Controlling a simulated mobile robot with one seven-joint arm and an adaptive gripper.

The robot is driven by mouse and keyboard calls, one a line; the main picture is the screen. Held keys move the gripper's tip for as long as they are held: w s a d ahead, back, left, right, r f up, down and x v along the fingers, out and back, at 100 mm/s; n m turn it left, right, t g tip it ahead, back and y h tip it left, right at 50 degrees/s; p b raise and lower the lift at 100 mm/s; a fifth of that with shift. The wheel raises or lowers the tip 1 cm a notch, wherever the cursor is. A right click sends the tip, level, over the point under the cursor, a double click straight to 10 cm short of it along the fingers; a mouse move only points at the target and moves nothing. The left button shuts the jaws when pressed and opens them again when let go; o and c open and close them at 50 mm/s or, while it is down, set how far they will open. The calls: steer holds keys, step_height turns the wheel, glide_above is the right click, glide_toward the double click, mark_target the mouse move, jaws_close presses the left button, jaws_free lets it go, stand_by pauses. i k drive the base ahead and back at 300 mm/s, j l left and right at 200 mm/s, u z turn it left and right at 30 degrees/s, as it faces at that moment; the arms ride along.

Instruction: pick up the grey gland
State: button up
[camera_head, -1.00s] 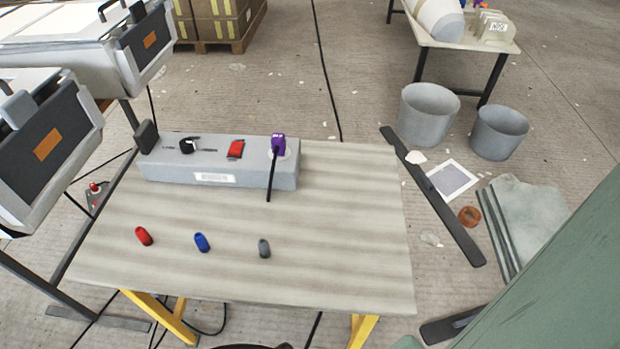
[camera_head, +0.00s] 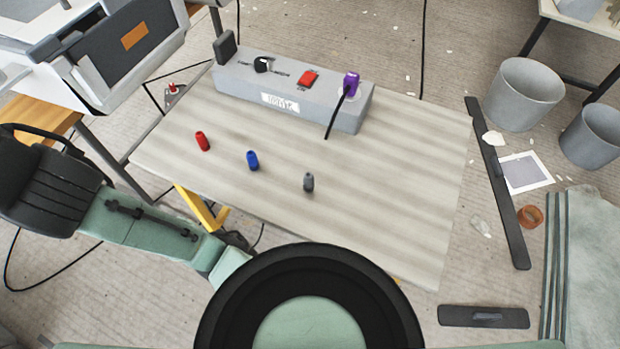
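The grey gland (camera_head: 308,182) is a small capsule-shaped piece standing on the wood-grained table (camera_head: 400,240), right of the other two glands. A blue gland (camera_head: 252,160) stands to its left and a red gland (camera_head: 202,141) farther left. Nothing touches the grey gland. My gripper cannot be made out in the head view. Green and black parts of my own body fill the bottom centre and reach to the left edge, clear of the glands.
A grey box (camera_head: 230,83) with a black knob, a red switch (camera_head: 308,78) and a purple plug (camera_head: 350,85) with a black cable stands along the table's back. The table right of the grey gland is clear. Grey buckets (camera_head: 525,95) stand on the floor at right.

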mark_target(308, 178)
steer(key=k+j+z, duration=0.15)
steer(key=k+z, duration=0.6)
steer(key=i+j, duration=0.05)
